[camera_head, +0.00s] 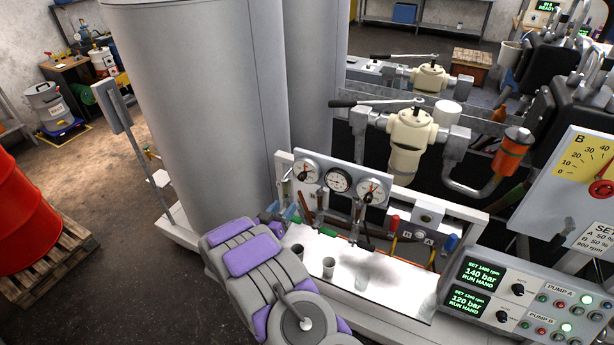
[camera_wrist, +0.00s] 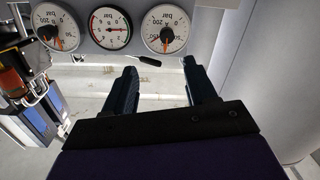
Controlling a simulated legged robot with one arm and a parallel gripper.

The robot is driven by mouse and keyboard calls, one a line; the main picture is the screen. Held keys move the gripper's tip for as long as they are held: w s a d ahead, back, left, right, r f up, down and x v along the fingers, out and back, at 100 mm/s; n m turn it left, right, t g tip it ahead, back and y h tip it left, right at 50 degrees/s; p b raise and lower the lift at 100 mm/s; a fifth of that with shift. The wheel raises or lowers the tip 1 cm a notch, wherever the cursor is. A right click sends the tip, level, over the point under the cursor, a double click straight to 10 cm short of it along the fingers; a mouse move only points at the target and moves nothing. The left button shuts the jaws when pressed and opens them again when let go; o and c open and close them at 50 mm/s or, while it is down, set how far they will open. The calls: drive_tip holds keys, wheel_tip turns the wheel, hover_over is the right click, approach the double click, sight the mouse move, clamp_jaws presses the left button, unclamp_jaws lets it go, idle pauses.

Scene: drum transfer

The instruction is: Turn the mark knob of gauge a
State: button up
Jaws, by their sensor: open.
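A panel carries three round white dials: a left gauge (camera_head: 306,170), a middle gauge (camera_head: 338,180) and a right gauge (camera_head: 373,191). The wrist view shows them upside down along its top edge, as a left dial (camera_wrist: 55,28), a middle dial (camera_wrist: 110,27) and a right dial (camera_wrist: 166,28). The two outer dials have an orange-red pointer or mark near the centre. I cannot read which is gauge a, nor make out its mark knob clearly. My gripper (camera_wrist: 163,86) is open and empty, its dark fingers pointing toward the panel, apart from the dials.
A small black-handled lever (camera_wrist: 148,61) sticks out by the dials. Several cups stand on the white bench (camera_head: 400,300) below the panel. A large grey tank (camera_head: 195,100) rises behind my arm. A pump control box (camera_head: 530,300) stands at right.

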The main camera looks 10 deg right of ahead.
approach(300, 179)
drive_tip(key=w+d, duration=0.3)
drive_tip(key=d, duration=0.1)
drive_tip(key=w, duration=0.3)
drive_tip(key=shift+w+d+f+h, duration=0.1)
drive_tip(key=shift+w+f+h, duration=0.05)
drive_tip(key=shift+w+h, duration=0.15)
drive_tip(key=shift+w+d, duration=0.9)
drive_tip(key=shift+d, duration=0.2)
drive_tip(key=shift+s+d, duration=0.15)
drive_tip(key=shift+d, duration=0.2)
drive_tip(key=shift+a, duration=0.15)
drive_tip(key=shift+c, duration=0.9)
drive_tip(key=shift+a, duration=0.85)
drive_tip(key=c, duration=0.4)
drive_tip(key=shift+c, duration=1.1)
drive_tip(key=shift+d, duration=0.35)
clamp_jaws()
